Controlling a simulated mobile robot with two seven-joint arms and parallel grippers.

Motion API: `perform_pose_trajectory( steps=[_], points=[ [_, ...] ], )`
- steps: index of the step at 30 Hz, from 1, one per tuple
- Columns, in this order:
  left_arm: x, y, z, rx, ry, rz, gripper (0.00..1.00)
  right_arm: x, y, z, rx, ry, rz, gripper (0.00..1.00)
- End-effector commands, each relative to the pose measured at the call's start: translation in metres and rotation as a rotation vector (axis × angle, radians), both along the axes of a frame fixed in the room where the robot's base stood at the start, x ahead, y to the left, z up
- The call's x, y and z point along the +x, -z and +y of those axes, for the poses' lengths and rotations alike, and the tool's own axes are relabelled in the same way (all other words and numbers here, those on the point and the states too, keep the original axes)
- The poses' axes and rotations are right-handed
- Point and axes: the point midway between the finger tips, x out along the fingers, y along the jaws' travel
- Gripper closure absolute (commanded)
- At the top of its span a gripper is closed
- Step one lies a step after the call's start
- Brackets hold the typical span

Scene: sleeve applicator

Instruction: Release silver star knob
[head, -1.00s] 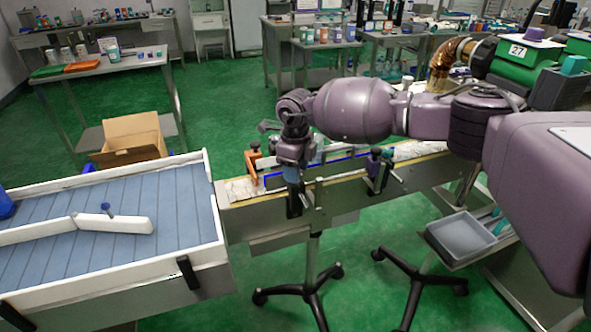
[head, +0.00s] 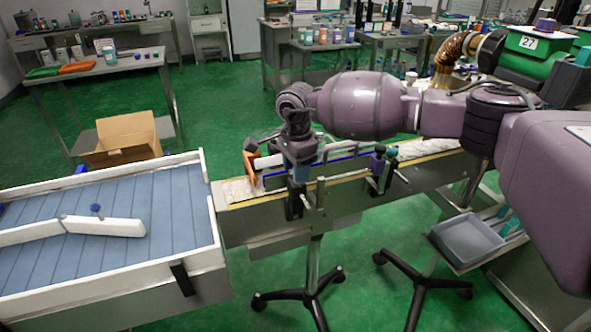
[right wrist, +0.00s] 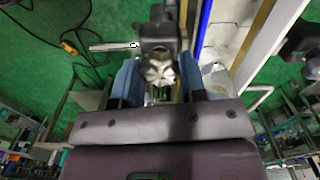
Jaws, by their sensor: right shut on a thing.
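The silver star knob (right wrist: 160,73) shows in the right wrist view, a lobed metal knob on a dark fitting beside the conveyor. It lies between the two blue fingers of my right gripper (right wrist: 158,80), which is shut on it. In the head view my right gripper (head: 299,176) points down at the near side of the narrow conveyor (head: 345,203). The knob is hidden there behind the fingers and fittings. My left gripper is not in view.
A silver rod (right wrist: 112,47) sticks out left of the knob in the wrist view. An orange plate (head: 250,166) and a blue guide rail (head: 342,157) stand on the conveyor. A white-walled slatted table (head: 213,228) adjoins its left end.

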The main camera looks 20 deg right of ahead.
Motion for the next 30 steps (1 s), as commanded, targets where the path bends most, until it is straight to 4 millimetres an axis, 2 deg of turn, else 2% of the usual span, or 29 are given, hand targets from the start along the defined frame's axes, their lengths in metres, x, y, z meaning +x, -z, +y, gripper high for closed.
perform_pose_trajectory(
  steps=[6,18,30],
  points=[
    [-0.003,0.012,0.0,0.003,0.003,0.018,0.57,0.0,0.003,0.0,0.002,-0.205,0.001,0.85],
    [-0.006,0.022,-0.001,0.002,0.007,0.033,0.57,0.0,0.002,0.0,0.003,-0.552,0.001,0.85],
    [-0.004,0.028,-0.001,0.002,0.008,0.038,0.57,-0.001,0.0,0.0,0.001,-0.743,0.0,0.85]
  ],
)
